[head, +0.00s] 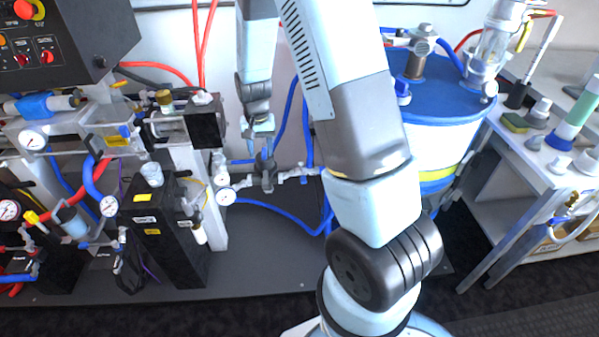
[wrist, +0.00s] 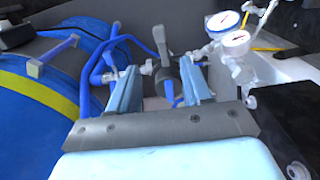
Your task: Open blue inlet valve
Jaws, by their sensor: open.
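In the head view the dark valve (head: 266,172) sits on a horizontal pipe left of the blue drum. My gripper (wrist: 160,76) is open, its two light-blue fingers apart, with the valve's dark handle seen between them. I cannot tell whether either finger touches it. In the head view my gripper (head: 262,135) points down just above the valve, and its fingertips are small and partly hidden.
A blue drum (head: 440,100) with a yellow band stands to the right. A pressure gauge (head: 225,196) and a black box (head: 160,230) stand to the left. Blue hoses (wrist: 105,55) crowd the valve's left side in the wrist view.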

